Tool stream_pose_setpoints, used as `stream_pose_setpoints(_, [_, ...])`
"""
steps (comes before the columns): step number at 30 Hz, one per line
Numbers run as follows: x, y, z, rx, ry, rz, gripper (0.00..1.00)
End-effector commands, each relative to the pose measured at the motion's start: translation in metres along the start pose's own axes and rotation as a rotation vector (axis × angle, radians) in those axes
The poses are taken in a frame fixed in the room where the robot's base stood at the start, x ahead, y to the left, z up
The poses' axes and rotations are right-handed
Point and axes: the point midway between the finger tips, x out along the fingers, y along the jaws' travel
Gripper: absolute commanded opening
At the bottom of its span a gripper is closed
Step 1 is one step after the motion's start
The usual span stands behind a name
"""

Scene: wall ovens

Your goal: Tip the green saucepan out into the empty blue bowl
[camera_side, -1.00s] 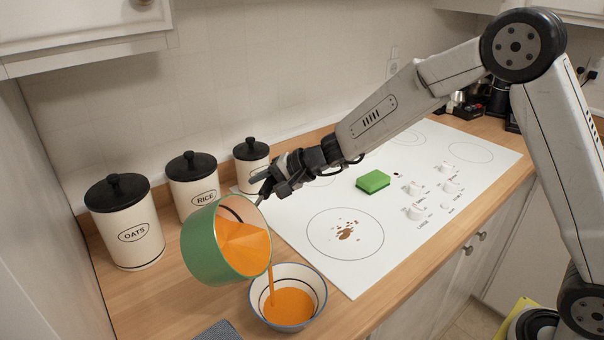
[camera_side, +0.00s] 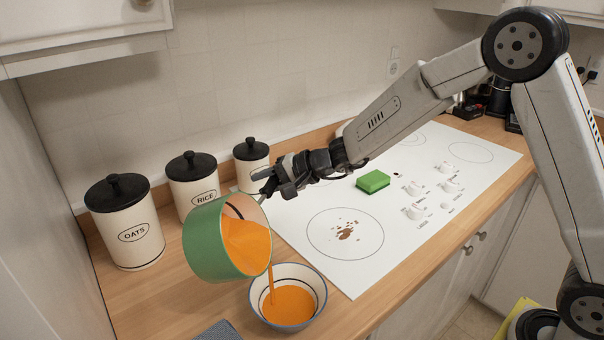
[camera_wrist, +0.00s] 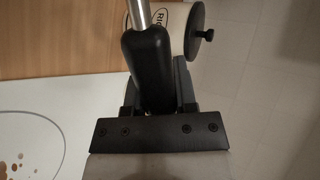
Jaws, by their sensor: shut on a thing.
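The green saucepan (camera_side: 205,246) is held tilted above the counter, with its open mouth facing right and down. Orange liquid (camera_side: 247,246) is inside it and runs in a thin stream over its lip. The stream falls into the blue-rimmed bowl (camera_side: 318,283), white inside with a dark line, where an orange pool (camera_side: 288,304) lies. My gripper (camera_side: 268,184) is shut on the saucepan's handle. In the wrist view the black handle (camera_wrist: 150,65) sits between the jaws; the pan itself is out of that view.
Canisters marked OATS (camera_side: 130,235) and RICE (camera_side: 196,185), and a third canister (camera_side: 250,165), stand behind the pan along the wall. The white cooktop (camera_side: 300,215) has brown spots (camera_side: 346,231) and a green sponge (camera_side: 373,181). A grey cloth (camera_side: 217,331) lies at the front edge.

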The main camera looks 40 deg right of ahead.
Motion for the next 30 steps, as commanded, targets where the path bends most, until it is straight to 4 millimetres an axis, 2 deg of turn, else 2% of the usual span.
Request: stream_pose_setpoints(30, [-0.0066,-0.0025,-0.0004,0.003,-0.002,-0.093,0.00])
